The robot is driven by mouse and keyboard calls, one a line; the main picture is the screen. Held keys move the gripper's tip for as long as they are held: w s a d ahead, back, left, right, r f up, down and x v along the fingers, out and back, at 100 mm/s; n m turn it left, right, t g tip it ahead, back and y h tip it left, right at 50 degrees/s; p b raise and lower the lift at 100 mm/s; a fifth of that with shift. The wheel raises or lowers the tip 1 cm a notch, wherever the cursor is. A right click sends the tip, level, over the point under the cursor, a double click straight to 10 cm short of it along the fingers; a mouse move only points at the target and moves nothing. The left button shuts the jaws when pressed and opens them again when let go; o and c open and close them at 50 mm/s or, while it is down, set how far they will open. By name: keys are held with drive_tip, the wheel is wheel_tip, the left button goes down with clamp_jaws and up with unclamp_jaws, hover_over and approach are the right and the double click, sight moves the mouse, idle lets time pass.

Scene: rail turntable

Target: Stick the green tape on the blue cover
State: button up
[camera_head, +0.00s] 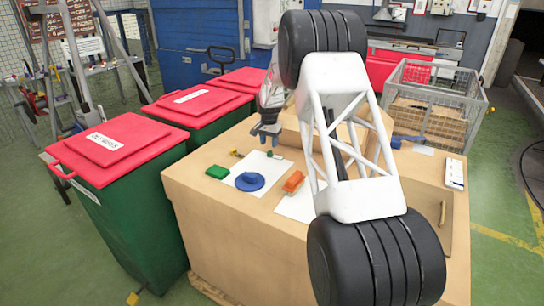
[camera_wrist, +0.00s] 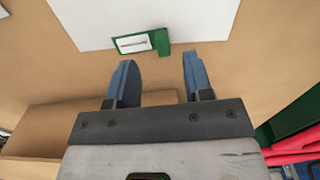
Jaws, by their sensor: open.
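The blue cover (camera_head: 250,182) is a round disc with a raised knob, lying on a white sheet on the table in the head view. A small green piece with a white label, seemingly the green tape (camera_head: 274,155), lies behind it, below my gripper (camera_head: 267,136). In the wrist view the green tape (camera_wrist: 139,43) lies at the edge of the white sheet, with a solid green end at its right. My gripper (camera_wrist: 158,78) is open, its two blue fingers apart with nothing between them. The tape lies beyond the fingertips. The blue cover is out of the wrist view.
A green block (camera_head: 217,172) lies left of the cover and an orange block (camera_head: 293,181) right of it. A small yellow piece (camera_head: 236,153) is behind. Red-lidded bins (camera_head: 110,142) stand left of the table. My white arm link hides the table's middle.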

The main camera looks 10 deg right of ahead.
sight(269, 152)
drive_tip(key=shift+w+f, duration=0.1)
drive_tip(key=shift+f, duration=2.5)
clamp_jaws()
